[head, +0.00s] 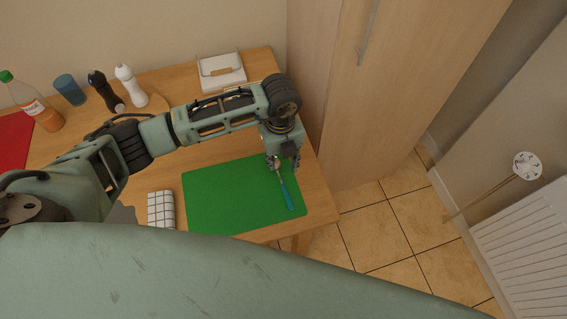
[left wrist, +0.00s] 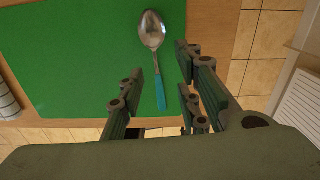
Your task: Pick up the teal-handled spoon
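The teal-handled spoon (head: 286,193) lies on the green mat (head: 218,201) near its right side, handle toward the front edge of the table. In the left wrist view the spoon (left wrist: 154,48) shows its silver bowl at the top and its teal handle pointing down between the fingers. My left gripper (head: 284,164) is above the bowl end of the spoon in the head view. In the left wrist view its fingers (left wrist: 165,85) are spread apart with nothing between them touching. My right gripper is not in view.
The wooden table (head: 316,198) also holds a checked cloth (head: 161,208), a white holder (head: 221,72), two mills (head: 131,85), a blue cup (head: 69,89), a bottle (head: 41,112) and a red mat (head: 14,141). A tall cabinet (head: 385,85) stands close at the right.

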